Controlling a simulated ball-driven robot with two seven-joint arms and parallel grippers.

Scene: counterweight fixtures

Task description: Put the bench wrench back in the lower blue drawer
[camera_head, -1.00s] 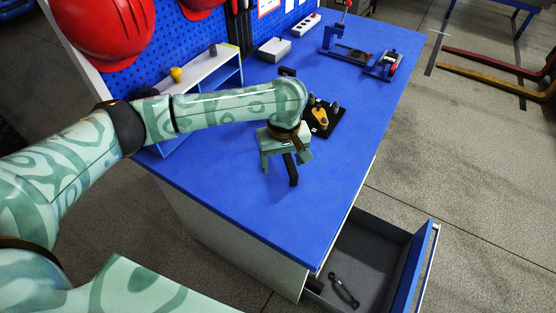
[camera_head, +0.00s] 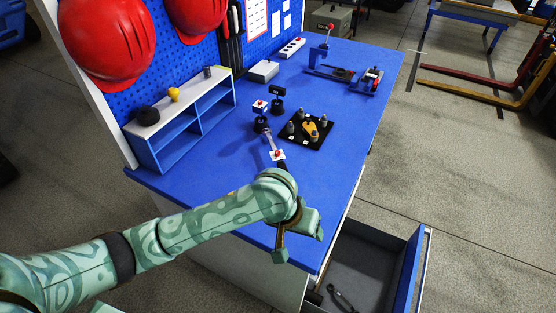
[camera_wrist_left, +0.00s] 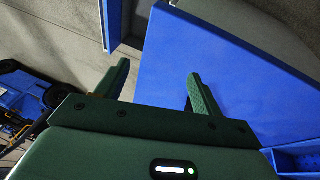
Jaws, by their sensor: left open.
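A dark wrench (camera_head: 341,298) lies on the grey floor of the open blue-fronted drawer (camera_head: 407,280), at the bottom of the head view. Its lower end is cut off by the frame. I cannot tell which level this drawer is. My left gripper (camera_head: 299,247) is over the near front edge of the blue bench, up and left of the drawer. Its fingers are apart with nothing between them; they also show apart in the left wrist view (camera_wrist_left: 160,75), by the bench's blue edge. My right gripper is not in view.
On the blue bench top (camera_head: 335,165) stand a black plate with weights (camera_head: 310,131), a lever fixture (camera_head: 270,140), a small shelf (camera_head: 185,118), a grey box (camera_head: 264,71) and a red-handled fixture (camera_head: 340,72). Red helmets (camera_head: 105,45) hang behind. The near bench top is mostly clear.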

